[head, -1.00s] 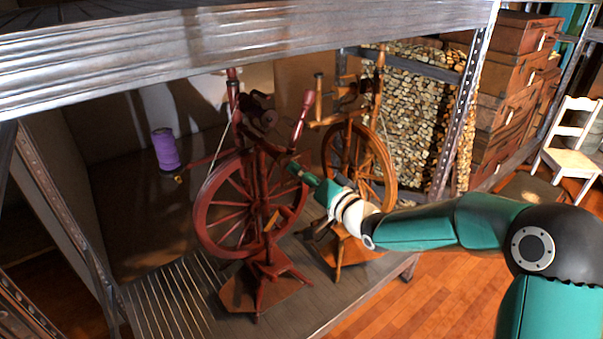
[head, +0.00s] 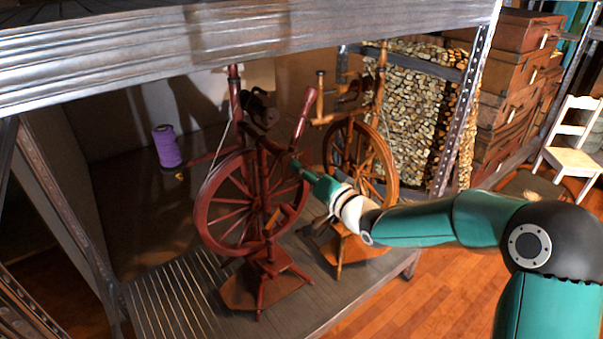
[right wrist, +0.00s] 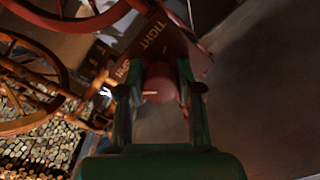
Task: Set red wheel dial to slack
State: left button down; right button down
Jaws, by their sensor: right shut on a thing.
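The red spinning wheel (head: 203,213) stands on the metal shelf, left of a brown one. My right gripper (head: 298,167) reaches its upper right side from the right. In the right wrist view, my right gripper (right wrist: 160,95) is shut on the round red dial (right wrist: 160,80), one finger on each side. A short pale mark on the dial lies roughly sideways in that picture. The word TIGHT (right wrist: 152,38) is printed beyond the dial, and SPIN (right wrist: 122,70) is at its upper left. I see no SLACK word; part of the plate is hidden by my fingers. My left gripper is not in view.
The brown spinning wheel (head: 392,170) stands close behind my right gripper. A purple thread spool (head: 166,146) is at the back left. The shelf beam (head: 250,45) crosses above, and a metal post (head: 464,115) stands at the right.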

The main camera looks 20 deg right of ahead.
jog(key=n+b, duration=0.4)
jog(key=b, duration=0.1)
jog(key=n+b, duration=0.2)
jog(key=shift+d+f, duration=0.1)
jog(key=shift+f, duration=0.2)
jog(key=n+b, duration=0.4)
jog(key=n, duration=0.1)
jog(key=shift+n+b, duration=0.3)
jog(key=shift+b, duration=0.1)
jog(key=n+b, duration=0.2)
jog(key=n, duration=0.2)
jog(key=shift+b, duration=0.35)
jog(key=n+b, duration=0.1)
jog(key=n, duration=0.3)
jog(key=shift+b, duration=0.4)
jog(key=n+b, duration=0.1)
jog(key=n, duration=0.3)
jog(key=shift+b, duration=0.35)
jog(key=shift+a+n+b, duration=0.2)
jog(key=shift+n+b, duration=0.3)
jog(key=shift+n, duration=1.3)
